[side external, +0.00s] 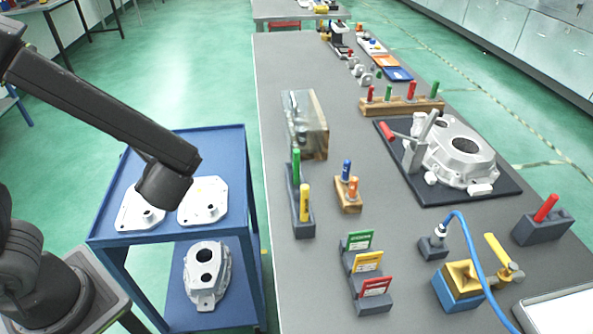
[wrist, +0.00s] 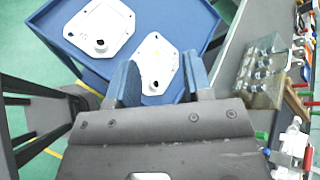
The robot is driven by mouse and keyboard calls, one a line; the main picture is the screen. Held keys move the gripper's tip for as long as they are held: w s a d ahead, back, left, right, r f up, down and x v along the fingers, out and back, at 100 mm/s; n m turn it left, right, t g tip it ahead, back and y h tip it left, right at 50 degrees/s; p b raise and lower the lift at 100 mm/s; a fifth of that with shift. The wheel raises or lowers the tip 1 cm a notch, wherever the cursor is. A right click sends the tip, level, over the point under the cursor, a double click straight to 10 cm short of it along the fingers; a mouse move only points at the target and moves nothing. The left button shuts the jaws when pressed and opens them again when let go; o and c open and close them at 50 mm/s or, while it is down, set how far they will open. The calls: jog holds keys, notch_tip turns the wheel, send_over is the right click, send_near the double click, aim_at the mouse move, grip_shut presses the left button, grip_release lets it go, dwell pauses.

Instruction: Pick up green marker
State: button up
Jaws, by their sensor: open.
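A green marker (side external: 296,166) stands upright in a dark holder (side external: 303,228) on the grey table, behind a yellow marker (side external: 304,203) in the same holder. Another green marker (side external: 434,91) stands at the right end of a wooden block (side external: 402,106) farther back, beside red ones. My gripper shows in the wrist view (wrist: 163,82), its two blue fingers apart with nothing held between them. It points over the blue cart (side external: 215,146), left of the table and away from both green markers. The side view does not show the fingertips clearly.
White cast plates (side external: 204,203) lie on the cart. A clear box (side external: 305,124) stands just behind the near green marker. A small wooden block (side external: 348,204) with blue and orange pieces is to its right. A card rack (side external: 372,304) stands in front. The table's left edge (side external: 262,180) is close.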

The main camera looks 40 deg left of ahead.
jog(key=w+d+f+m+t+h, duration=0.2)
jog(key=w+d+f+m+t, duration=0.2)
jog(key=w+d+m+t, duration=0.55)
jog(key=m+t+h, duration=0.3)
jog(key=m+h, duration=0.4)
jog(key=m, duration=0.2)
send_near(295, 164)
jog(key=w, duration=0.3)
jog(key=w+a, duration=0.1)
jog(key=w, duration=0.6)
jog(key=shift+w+a, duration=0.25)
jog(key=shift+w, duration=0.15)
grip_shut()
